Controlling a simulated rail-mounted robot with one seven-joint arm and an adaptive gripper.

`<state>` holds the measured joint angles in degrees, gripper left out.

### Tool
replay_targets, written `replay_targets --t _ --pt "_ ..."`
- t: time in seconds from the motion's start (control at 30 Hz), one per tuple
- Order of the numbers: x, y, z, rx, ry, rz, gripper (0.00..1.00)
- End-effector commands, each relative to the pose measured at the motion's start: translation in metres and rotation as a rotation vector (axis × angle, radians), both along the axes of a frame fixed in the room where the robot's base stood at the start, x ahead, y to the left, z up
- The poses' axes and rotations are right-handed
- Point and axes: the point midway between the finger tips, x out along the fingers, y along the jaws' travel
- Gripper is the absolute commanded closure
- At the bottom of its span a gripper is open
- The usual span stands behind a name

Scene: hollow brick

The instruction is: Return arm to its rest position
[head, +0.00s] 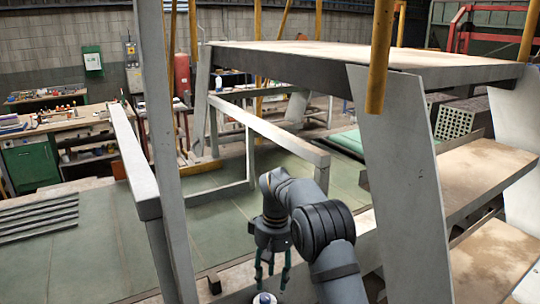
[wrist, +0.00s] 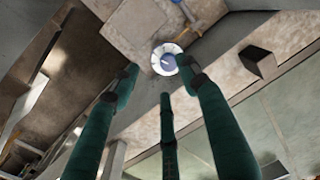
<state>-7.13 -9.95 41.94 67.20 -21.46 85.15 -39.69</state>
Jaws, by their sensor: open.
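My gripper (head: 271,284) hangs pointing down at the lower middle of the head view, at the end of my dark grey arm. Its green fingers are spread with nothing between them; they also show in the wrist view (wrist: 161,78). A small round white thing with a blue-grey middle (head: 264,299) lies just below the fingertips, cut off by the picture's bottom edge. In the wrist view the same round thing (wrist: 168,59) sits just beyond the fingertips, apart from them as far as I can tell.
Grey metal frame posts (head: 178,190) stand left of my arm. A shelf rack with a pale upright (head: 405,170) stands close on the right. Perforated grey bricks (head: 458,120) sit on it. A blue tool (wrist: 190,12) lies near the round thing. Green floor (head: 90,260) is open at left.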

Motion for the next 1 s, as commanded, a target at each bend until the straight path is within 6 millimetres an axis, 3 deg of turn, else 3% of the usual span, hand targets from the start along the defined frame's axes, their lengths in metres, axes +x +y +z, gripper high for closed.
replay_targets --t 0.1,0.3,1.0 --pt "-0.006 -0.012 -0.02 0.029 0.015 -0.042 0.55" --pt "-0.013 -0.023 -0.033 0.059 0.032 -0.087 0.55" --pt "-0.015 -0.032 -0.035 0.076 0.028 -0.123 0.55"
